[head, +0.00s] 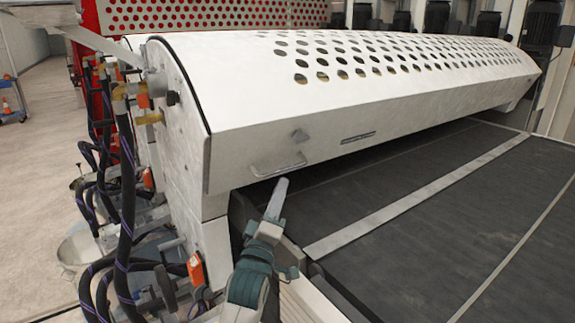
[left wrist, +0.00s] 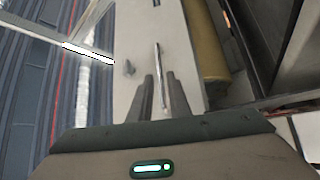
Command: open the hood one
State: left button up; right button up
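The hood (head: 350,85) is a long white cover with rows of round holes on top. It is down over the machine, its front edge above the dark bed. A thin metal handle (head: 280,168) sits near the left end of its front face. My left gripper (head: 281,186) is just below this handle, fingers pointing up at it. In the left wrist view, the two fingers (left wrist: 161,78) stand apart, and the handle (left wrist: 157,60) lines up with the gap between them. I cannot tell whether they touch it. My right gripper is not in view.
Dark hoses and orange-tagged fittings (head: 124,180) crowd the hood's left end. The dark flat bed (head: 440,190) with pale strips stretches to the right, clear of objects. A red perforated panel (head: 200,14) stands behind the hood.

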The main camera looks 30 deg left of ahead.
aim_at(288, 168)
pick_arm(q)
jog(key=shift+p+x, duration=0.75)
jog(key=shift+x, duration=3.4)
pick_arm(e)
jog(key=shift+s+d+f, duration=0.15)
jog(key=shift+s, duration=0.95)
pick_arm(q)
jog(key=shift+d, duration=0.1)
grip_shut()
